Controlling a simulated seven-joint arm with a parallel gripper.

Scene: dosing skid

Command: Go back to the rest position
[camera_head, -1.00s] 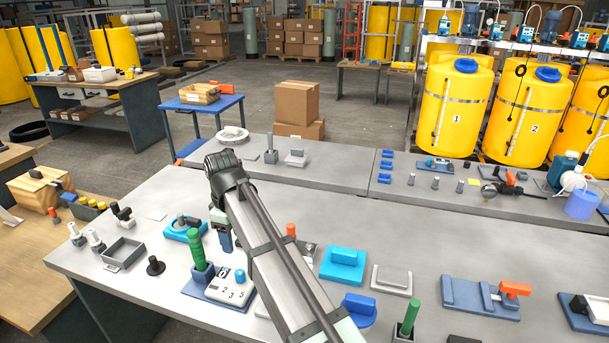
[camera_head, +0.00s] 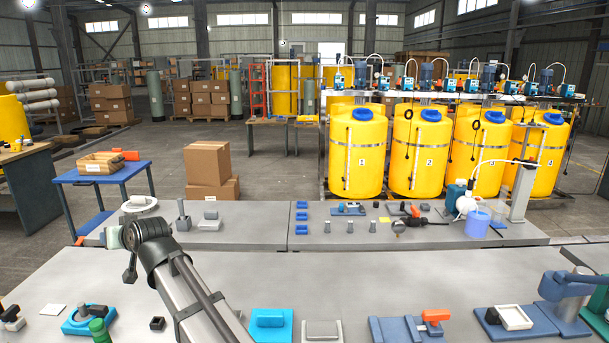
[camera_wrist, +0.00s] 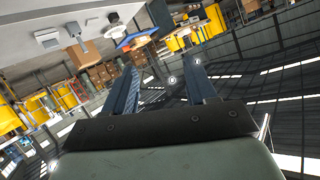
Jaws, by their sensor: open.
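My gripper (camera_wrist: 160,75) shows in the wrist view with its two blue-grey fingers apart and nothing between them. The fingers point out over the hall, with the horizon strongly tilted. In the head view my arm rises from the bottom edge over the near grey bench (camera_head: 390,275), and its wrist end stands near that bench's far edge at the left. The fingers cannot be made out clearly there. No object is seen held.
Near the arm are a light-blue block (camera_head: 271,325), a small black socket (camera_head: 157,323) and a green-handled piece (camera_head: 99,328). A second bench (camera_head: 260,236) with fixtures lies behind. Yellow tanks (camera_head: 357,160) stand beyond it. A blue table (camera_head: 101,174) and cartons (camera_head: 207,163) are left.

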